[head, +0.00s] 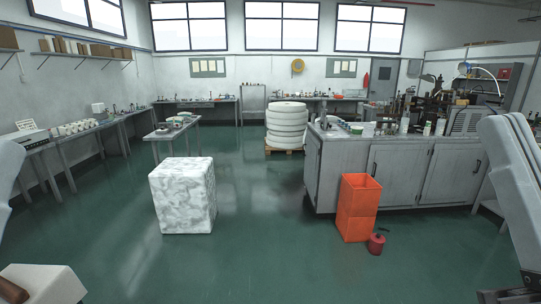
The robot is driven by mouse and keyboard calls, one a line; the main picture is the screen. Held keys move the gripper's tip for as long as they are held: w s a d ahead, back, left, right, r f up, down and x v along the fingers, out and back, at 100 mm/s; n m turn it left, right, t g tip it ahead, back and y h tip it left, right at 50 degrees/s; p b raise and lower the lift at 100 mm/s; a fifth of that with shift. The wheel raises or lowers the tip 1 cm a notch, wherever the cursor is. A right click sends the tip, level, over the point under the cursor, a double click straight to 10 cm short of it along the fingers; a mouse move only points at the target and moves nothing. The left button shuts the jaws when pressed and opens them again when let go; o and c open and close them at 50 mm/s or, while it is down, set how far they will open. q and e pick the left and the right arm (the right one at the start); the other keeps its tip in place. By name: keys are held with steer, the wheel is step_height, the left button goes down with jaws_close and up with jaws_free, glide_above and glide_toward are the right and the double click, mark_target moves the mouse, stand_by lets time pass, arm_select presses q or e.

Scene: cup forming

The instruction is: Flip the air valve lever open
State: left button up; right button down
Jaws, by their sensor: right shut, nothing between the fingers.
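I cannot pick out the air valve or its lever. A forming machine (437,92) with dark parts and a curved pale hose stands far off on the right-hand bench, too small to show a valve. My right gripper (517,293) is at the bottom right corner, partly cut off by the frame edge. It is shut and empty, in front of the cabinets and apart from them.
A grey cabinet bench (400,168) fills the right side. A marbled white block (183,195) is on the green floor. Stacked white rolls (286,125) stand behind. Floor between block and crates is clear.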

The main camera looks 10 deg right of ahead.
step_height(320, 180, up, 36)
steer(key=m+y+p, duration=0.1)
steer(key=m+p, duration=0.1)
steer(key=p, duration=3.5)
steer(key=shift+w+a+m+g+y, duration=0.3)
steer(key=shift+w, duration=0.15)
steer(key=shift+r, duration=0.1)
